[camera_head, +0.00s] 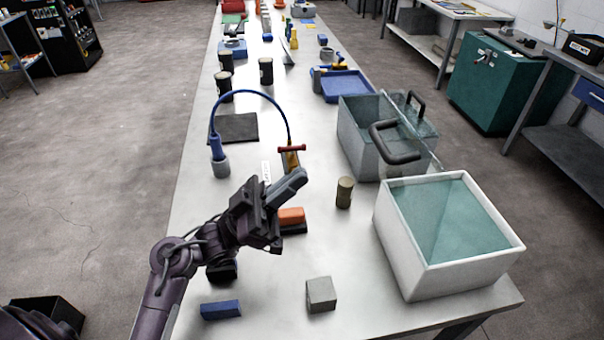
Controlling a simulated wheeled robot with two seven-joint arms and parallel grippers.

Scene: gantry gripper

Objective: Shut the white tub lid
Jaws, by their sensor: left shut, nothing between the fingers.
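The white tub (407,258) stands at the front right of the table. Its top looks open, with teal showing inside. A clear lid pane with a thick dark handle (392,143) stands raised behind the tub's far edge, in front of the grey tub. The clear panes overlap, so their exact edges are hard to tell. My left gripper (290,187) is shut and empty over the middle of the table. It is left of the white tub and apart from it and the handle. My right gripper is not in view.
A grey tub (358,140) with another dark handle (415,103) stands behind the white tub. A dark cylinder (344,192) stands left of the white tub. A grey block (321,294) and a blue block (220,310) lie near the front. An orange-topped block (291,216) is beside my gripper.

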